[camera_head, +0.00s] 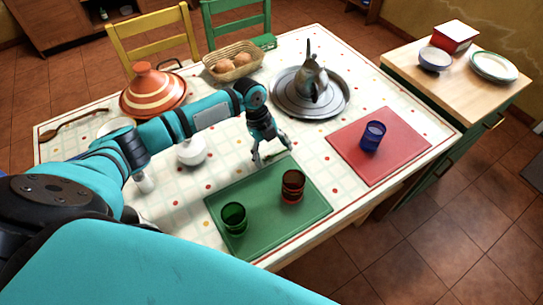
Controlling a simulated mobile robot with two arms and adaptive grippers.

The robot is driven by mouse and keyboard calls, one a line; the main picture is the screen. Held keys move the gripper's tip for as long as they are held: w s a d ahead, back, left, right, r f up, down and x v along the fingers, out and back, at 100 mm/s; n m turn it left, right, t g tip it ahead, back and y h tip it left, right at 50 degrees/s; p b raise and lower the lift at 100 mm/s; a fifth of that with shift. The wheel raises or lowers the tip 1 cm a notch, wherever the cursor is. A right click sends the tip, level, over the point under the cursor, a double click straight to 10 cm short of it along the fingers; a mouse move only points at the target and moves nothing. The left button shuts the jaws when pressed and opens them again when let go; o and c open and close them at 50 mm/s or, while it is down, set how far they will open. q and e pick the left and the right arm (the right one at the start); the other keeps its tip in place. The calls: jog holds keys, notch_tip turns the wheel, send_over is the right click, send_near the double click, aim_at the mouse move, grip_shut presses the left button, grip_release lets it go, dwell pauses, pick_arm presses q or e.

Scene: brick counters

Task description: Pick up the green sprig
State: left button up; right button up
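I cannot make out a green sprig in the head view; it may be hidden or too small to tell. My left gripper (272,154) points down over the white patterned tablecloth, just behind the far edge of the green mat (262,231). Its fingers are spread, and I see nothing held between them. My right gripper is not in view.
A red-brown glass (292,186) and a green glass (234,217) stand on the green mat. A white pot (191,152) is left of the gripper. A silver teapot (313,77), egg basket (233,62), striped tagine (152,90) and blue glass (373,135) stand farther off.

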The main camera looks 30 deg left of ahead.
pick_arm(q)
jog(key=c, duration=1.2)
jog(key=shift+r, duration=0.1)
notch_tip(320, 180, up, 10)
jog(key=shift+f+b, duration=0.15)
jog(key=shift+b, duration=0.25)
jog(key=shift+c, duration=0.2)
notch_tip(320, 180, up, 8)
jog(key=n+t+y, duration=0.1)
jog(key=n+t, duration=0.2)
jog(key=n, duration=0.7)
send_over(274, 156)
jog(key=s+d, duration=0.4)
jog(key=d, duration=0.1)
jog(key=s+r+n+y, duration=0.3)
jog(key=s+r+n, duration=0.2)
jog(key=n, duration=0.8)
jog(key=shift+s+d+n+y, duration=0.3)
jog(key=shift+s+y, duration=0.1)
jog(key=shift+s, duration=0.4)
